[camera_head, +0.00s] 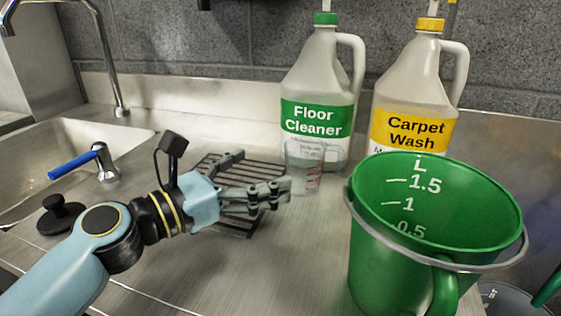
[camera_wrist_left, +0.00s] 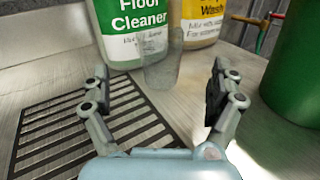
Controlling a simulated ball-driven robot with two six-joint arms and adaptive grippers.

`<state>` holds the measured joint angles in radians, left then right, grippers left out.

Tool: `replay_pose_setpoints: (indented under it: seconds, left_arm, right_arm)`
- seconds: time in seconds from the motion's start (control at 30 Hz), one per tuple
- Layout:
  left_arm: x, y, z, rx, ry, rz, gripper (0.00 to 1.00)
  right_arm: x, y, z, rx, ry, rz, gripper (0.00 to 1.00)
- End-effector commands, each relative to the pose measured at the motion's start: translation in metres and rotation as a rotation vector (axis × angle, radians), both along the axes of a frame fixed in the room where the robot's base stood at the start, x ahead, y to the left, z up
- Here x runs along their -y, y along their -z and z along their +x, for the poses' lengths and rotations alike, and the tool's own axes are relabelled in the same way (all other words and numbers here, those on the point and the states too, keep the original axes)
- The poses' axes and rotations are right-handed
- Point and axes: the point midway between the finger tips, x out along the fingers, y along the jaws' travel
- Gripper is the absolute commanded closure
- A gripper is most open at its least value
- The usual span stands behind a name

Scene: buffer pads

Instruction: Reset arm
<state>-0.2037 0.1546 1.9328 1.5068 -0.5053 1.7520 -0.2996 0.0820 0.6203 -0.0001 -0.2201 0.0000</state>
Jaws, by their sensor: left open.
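My left gripper (camera_head: 281,188) reaches in from the left over the dark slatted rack (camera_head: 225,167) on the steel counter. In the left wrist view my left gripper (camera_wrist_left: 157,88) has its two fingers wide apart, with nothing held between them. A clear measuring cup (camera_head: 304,168) stands just beyond the fingertips, in front of the Floor Cleaner jug (camera_head: 316,85). The cup also shows in the left wrist view (camera_wrist_left: 162,66), past the gap between the fingers. My right gripper is not in view.
A green bucket (camera_head: 385,245) with a metal handle stands at the right front. The Carpet Wash jug (camera_head: 415,95) stands behind it. A sink (camera_head: 75,140) with a blue-handled tap (camera_head: 75,164) and a black plug (camera_head: 60,214) are at left. The front middle counter is clear.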

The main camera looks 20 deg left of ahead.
Motion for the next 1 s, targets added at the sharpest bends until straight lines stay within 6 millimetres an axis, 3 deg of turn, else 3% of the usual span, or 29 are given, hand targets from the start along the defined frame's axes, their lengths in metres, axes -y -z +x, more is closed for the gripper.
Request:
replay_pose_setpoints:
  seconds: [0.17, 0.67, 1.0]
  left_arm:
    - [-0.007, 0.0, -0.011, 0.0, 0.0, 0.001, 0.07]
    - [-0.007, -0.002, -0.012, 0.001, 0.0, -0.001, 0.07]
    - [-0.007, -0.065, -0.011, 0.018, 0.0, 0.0, 0.07]
  right_arm:
    - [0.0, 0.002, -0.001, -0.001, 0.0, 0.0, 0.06]
    - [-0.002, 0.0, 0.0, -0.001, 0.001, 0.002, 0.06]
    - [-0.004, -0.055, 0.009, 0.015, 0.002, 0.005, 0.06]
